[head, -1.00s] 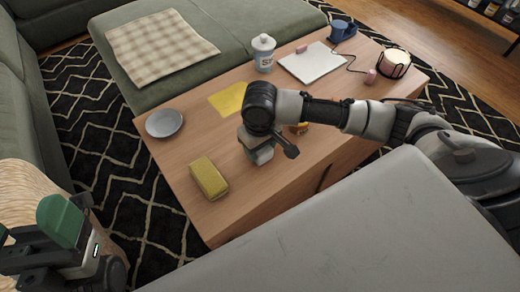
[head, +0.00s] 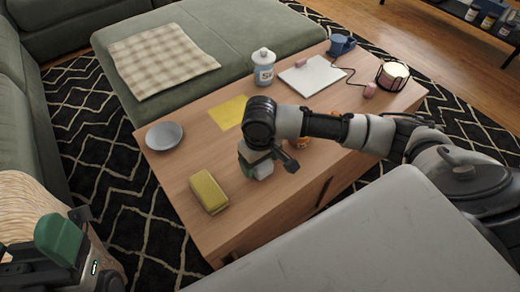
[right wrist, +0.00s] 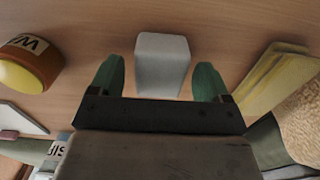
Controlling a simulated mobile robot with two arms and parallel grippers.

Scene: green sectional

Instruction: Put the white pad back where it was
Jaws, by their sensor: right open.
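The white pad (right wrist: 162,66), a small pale block, stands on the wooden table between the green fingertips of my right gripper (head: 258,166). The right wrist view shows a gap on each side of it, so the open fingers straddle it and do not visibly grip it. In the head view my right wrist and gripper hide most of the pad. My left gripper (head: 62,246) is at the lower left, away from the table; one green finger shows, and its opening cannot be judged.
Near the right gripper are a yellow block (head: 209,192), a yellow sheet (head: 228,112) and an orange jar (right wrist: 28,66). A grey dish (head: 164,136), a white canister (head: 263,70), a white board (head: 312,76), a blue mug (head: 341,45) and a caged candle (head: 392,75) stand farther off.

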